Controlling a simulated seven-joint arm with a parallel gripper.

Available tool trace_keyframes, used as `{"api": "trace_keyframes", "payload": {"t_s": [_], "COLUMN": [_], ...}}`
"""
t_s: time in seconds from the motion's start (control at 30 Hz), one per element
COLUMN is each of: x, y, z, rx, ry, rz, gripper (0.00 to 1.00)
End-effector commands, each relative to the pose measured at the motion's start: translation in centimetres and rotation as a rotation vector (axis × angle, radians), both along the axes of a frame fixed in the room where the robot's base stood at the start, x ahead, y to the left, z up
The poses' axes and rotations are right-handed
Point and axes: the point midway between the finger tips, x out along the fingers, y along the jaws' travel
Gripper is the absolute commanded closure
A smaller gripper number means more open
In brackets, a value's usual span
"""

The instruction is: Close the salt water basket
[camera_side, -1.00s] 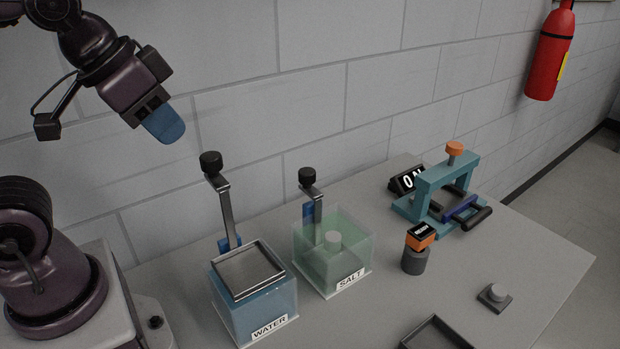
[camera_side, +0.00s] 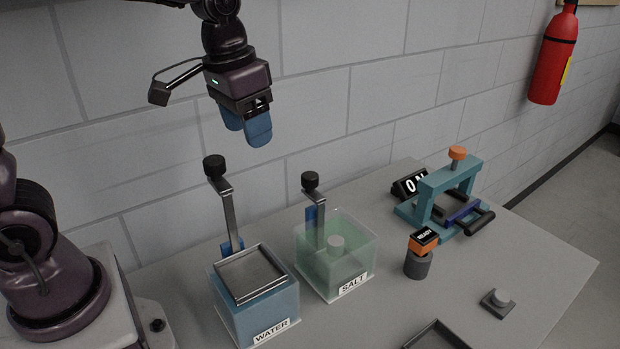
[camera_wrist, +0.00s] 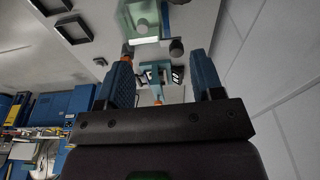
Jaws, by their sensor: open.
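The salt bath (camera_side: 350,262) is a clear greenish box labelled SALT, with a pale cylinder (camera_side: 337,243) inside it. A metal handle with a black knob (camera_side: 310,180) stands upright at its back left. A greenish box that looks like the salt bath (camera_wrist: 125,22) shows at the top of the wrist view. My gripper (camera_side: 245,128) is open and empty, with its blue fingers pointing down. It hangs above and behind the baths, left of the salt knob and higher than it, touching nothing. Its two fingers also show in the wrist view (camera_wrist: 161,62).
The blue WATER bath (camera_side: 255,310) stands left of the salt bath, with a metal-framed top and its own black-knobbed handle (camera_side: 214,166). A teal press (camera_side: 445,195), an orange-topped grey cylinder (camera_side: 418,264) and a dark tray (camera_side: 436,334) stand to the right. A wall runs behind.

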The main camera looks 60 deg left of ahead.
Motion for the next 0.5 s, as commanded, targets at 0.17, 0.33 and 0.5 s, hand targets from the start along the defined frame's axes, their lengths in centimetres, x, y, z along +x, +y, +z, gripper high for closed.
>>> {"api": "trace_keyframes", "payload": {"t_s": [0.17, 0.33, 0.5], "x": [6.4, 11.1, 13.3], "y": [1.4, 2.3, 2.6], "z": [-2.8, -4.7, -3.3], "rx": [-0.005, -0.007, -0.003], "ry": [0.113, 0.168, 0.146], "rz": [0.001, -0.012, -0.032], "gripper": [0.39, 0.39, 0.39]}}
